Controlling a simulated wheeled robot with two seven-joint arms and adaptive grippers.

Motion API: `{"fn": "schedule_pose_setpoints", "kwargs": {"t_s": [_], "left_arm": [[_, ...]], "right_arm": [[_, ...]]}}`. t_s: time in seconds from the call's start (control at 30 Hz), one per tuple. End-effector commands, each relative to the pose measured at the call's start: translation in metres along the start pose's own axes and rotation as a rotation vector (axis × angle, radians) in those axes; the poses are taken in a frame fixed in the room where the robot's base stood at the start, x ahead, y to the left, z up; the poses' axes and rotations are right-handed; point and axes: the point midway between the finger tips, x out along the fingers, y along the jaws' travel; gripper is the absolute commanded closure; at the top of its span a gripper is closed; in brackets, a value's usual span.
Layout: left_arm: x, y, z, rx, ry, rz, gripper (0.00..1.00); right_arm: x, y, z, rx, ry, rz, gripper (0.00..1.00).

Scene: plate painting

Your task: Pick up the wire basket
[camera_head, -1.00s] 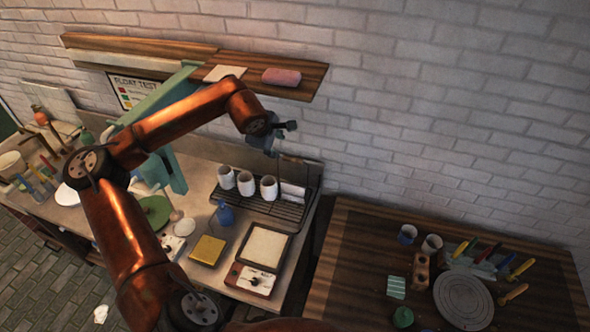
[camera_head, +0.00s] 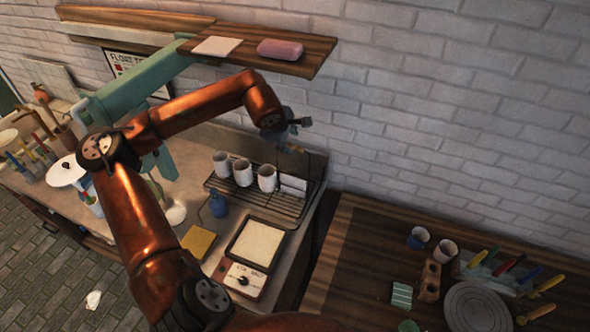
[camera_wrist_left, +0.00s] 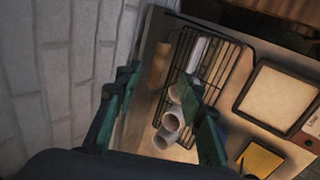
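The wire basket (camera_head: 252,203) is a dark, low wire rack on the bench, near its right end by the wall. Several white cups (camera_head: 243,173) stand in a row in it, with a white block-like piece (camera_head: 293,185) beside them. In the left wrist view the basket (camera_wrist_left: 222,72) lies ahead and right of centre, partly hidden by a finger. My left gripper (camera_head: 293,137) is above the basket's back right part, apart from it. Its two fingers are spread and empty in the left wrist view (camera_wrist_left: 160,80). My right gripper is not in view.
A blue bottle (camera_head: 218,205), a yellow block (camera_head: 199,242) and a framed scale-like device (camera_head: 257,243) stand in front of the basket. A wall shelf (camera_head: 310,58) hangs above. The brick wall is close behind. A dark wooden table (camera_head: 345,260) stands at right.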

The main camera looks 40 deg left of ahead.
Motion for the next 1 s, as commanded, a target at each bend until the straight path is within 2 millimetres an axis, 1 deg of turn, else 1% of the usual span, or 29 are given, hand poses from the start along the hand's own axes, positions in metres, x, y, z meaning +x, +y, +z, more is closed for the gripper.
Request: {"fn": "schedule_pose_setpoints", "kwargs": {"t_s": [0.03,0.13,0.23,0.47,0.6,0.73,0.8,1.0], "left_arm": [[0.006,-0.003,0.000,0.000,0.000,-0.001,0.64],[0.012,-0.003,0.001,0.000,-0.001,-0.002,0.64],[0.022,-0.002,0.001,-0.001,-0.002,-0.003,0.64],[0.040,0.000,-0.001,0.001,-0.002,-0.002,0.64],[0.060,0.001,-0.005,0.001,-0.003,-0.003,0.64],[0.078,0.001,-0.005,0.001,-0.004,-0.002,0.64],[0.082,0.001,-0.005,0.003,-0.003,-0.001,0.64],[0.083,0.001,-0.005,0.003,-0.003,-0.001,0.65]], "right_arm": [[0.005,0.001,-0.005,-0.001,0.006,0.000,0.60],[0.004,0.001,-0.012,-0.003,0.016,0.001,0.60],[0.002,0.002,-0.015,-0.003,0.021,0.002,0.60],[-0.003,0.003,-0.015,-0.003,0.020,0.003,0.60],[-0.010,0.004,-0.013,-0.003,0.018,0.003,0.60],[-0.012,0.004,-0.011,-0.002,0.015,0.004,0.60],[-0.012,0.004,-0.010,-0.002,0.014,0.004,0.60],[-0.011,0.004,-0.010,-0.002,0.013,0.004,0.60]]}}
